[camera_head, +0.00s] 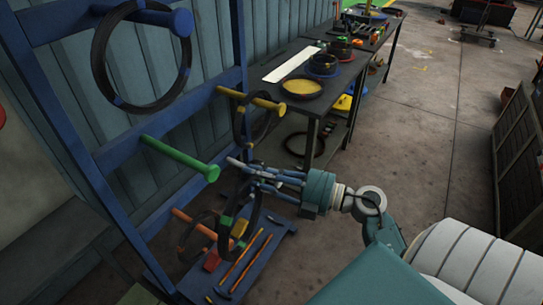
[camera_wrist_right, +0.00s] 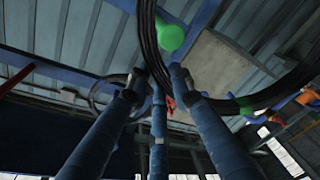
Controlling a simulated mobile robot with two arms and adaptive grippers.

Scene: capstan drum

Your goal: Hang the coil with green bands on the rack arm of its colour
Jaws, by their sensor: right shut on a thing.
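The coil (camera_head: 257,208) is a black ring with green bands (camera_head: 226,221). My right gripper (camera_head: 236,168) is shut on its upper part, and the ring hangs below the fingers. The green rack arm (camera_head: 180,157) is bare and juts from the blue rack, its rounded tip just left of my gripper. In the right wrist view the coil (camera_wrist_right: 150,45) curves past the fingertips (camera_wrist_right: 155,84), with one green band (camera_wrist_right: 245,104) at right. The green arm's tip (camera_wrist_right: 171,38) shows inside the curve there, apart from the strands. My left gripper is out of view.
A blue-banded coil (camera_head: 101,70) hangs on the blue arm (camera_head: 168,20), another coil on the yellow arm (camera_head: 262,102), and one on the orange arm (camera_head: 195,222). Tools lie on the rack base (camera_head: 265,262). A dark workbench (camera_head: 335,88) stands behind; open floor lies right.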

